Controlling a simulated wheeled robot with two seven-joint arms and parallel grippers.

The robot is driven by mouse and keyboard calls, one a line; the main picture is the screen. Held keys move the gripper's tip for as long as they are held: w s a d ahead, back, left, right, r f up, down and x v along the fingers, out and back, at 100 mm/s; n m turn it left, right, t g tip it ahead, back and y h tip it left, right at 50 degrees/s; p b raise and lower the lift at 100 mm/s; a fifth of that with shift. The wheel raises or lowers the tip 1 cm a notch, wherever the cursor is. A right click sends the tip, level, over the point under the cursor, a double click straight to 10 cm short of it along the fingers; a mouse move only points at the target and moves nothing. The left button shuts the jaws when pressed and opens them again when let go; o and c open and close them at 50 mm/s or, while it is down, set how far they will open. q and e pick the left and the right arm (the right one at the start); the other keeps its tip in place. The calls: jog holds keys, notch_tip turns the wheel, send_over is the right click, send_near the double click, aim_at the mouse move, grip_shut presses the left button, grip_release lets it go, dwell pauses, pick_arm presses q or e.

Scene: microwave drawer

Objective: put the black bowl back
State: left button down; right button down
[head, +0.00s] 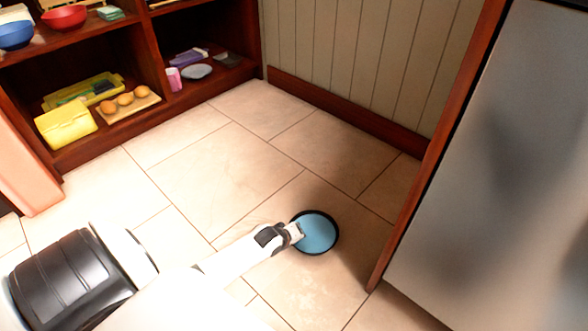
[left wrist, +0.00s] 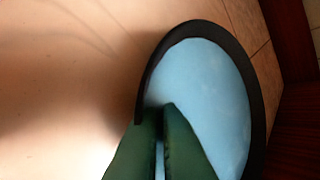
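The black bowl (head: 317,232) shows a black rim and a light blue inside. It is at the end of my left arm in the head view, over the tiled floor. My left gripper (head: 297,231) is at the bowl's left edge. In the left wrist view the two dark green fingers (left wrist: 160,115) are close together at the rim of the bowl (left wrist: 205,85), apparently shut on it. The exact contact is hidden behind the fingers. The bowl's underside is hidden, and its height above the floor is hard to tell. My right gripper is not in view.
A dark red-brown open shelf (head: 135,60) at upper left holds a red bowl (head: 64,18), a blue bowl (head: 15,35), a yellow box (head: 66,124) and a board with round items (head: 127,108). A grey panel (head: 490,170) stands at right. The middle floor is clear.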

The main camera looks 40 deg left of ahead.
pick_arm(q)
jog(key=shift+w+r, duration=0.1)
jog(key=shift+r, duration=0.05)
jog(key=c, duration=1.6)
grip_release()
jog(key=shift+c, duration=0.2)
